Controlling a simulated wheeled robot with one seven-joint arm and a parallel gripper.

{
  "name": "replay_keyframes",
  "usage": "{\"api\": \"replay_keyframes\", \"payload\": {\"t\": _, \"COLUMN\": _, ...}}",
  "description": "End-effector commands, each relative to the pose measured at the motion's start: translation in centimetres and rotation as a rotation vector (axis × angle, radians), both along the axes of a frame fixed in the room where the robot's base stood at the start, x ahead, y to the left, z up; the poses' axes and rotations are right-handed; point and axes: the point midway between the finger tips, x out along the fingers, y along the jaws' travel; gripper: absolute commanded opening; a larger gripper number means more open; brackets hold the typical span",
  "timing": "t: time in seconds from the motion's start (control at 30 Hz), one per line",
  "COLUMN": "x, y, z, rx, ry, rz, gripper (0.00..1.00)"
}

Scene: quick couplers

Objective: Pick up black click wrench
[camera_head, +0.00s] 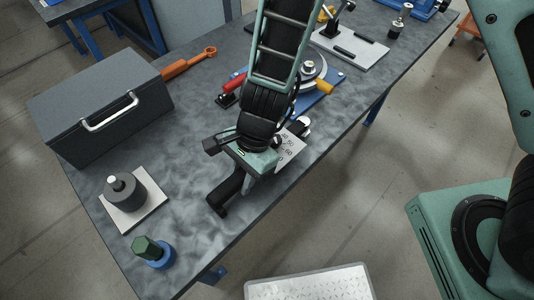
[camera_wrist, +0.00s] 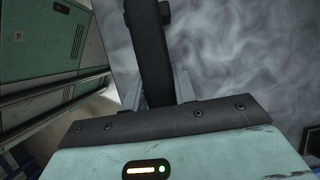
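The black click wrench (camera_head: 226,188) shows in the head view as a dark bar reaching from under my gripper toward the table's front edge. In the wrist view the black wrench (camera_wrist: 152,50) runs up the picture between my fingers, with a small knob at its far end. My gripper (camera_wrist: 158,88) has one grey finger close against each side of the bar and looks shut on it. In the head view my gripper (camera_head: 238,178) is low over the table, and its fingers are mostly hidden. I cannot tell whether the wrench touches the table.
A grey toolbox (camera_head: 100,105) and a black cylinder on a pale plate (camera_head: 150,208) stand left. A green hex part on a blue base (camera_head: 153,252) sits by the front corner. A marked pale plate (camera_head: 290,153) and a round blue-based fixture (camera_head: 325,85) lie beside and behind my gripper.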

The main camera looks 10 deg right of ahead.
Motion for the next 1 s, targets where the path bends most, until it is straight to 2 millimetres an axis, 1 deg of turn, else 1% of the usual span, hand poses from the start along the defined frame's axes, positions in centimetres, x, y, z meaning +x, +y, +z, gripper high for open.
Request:
{"api": "replay_keyframes", "payload": {"t": 0.23, "x": 0.1, "y": 0.0, "z": 0.1, "rx": 0.001, "ry": -0.001, "rz": -0.001, "gripper": 0.00}}
{"api": "replay_keyframes", "payload": {"t": 0.37, "x": 0.1, "y": 0.1, "z": 1.0, "rx": 0.003, "ry": -0.003, "rz": 0.002, "gripper": 0.00}}
{"api": "replay_keyframes", "payload": {"t": 0.47, "x": 0.1, "y": 0.1, "z": 2.5, "rx": 0.003, "ry": -0.006, "rz": 0.002, "gripper": 0.00}}
{"api": "replay_keyframes", "payload": {"t": 0.7, "x": 0.1, "y": 0.1, "z": 7.0, "rx": 0.004, "ry": -0.005, "rz": 0.003, "gripper": 0.00}}
{"api": "replay_keyframes", "payload": {"t": 0.8, "x": 0.1, "y": 0.1, "z": 8.4, "rx": 0.003, "ry": -0.005, "rz": 0.001, "gripper": 0.00}}
{"api": "replay_keyframes", "payload": {"t": 0.9, "x": 0.0, "y": 0.1, "z": 9.4, "rx": 0.003, "ry": -0.002, "rz": 0.001, "gripper": 0.00}}
{"api": "replay_keyframes", "payload": {"t": 1.0, "x": 0.0, "y": 0.0, "z": 10.0, "rx": 0.002, "ry": -0.002, "rz": 0.001, "gripper": 0.00}}
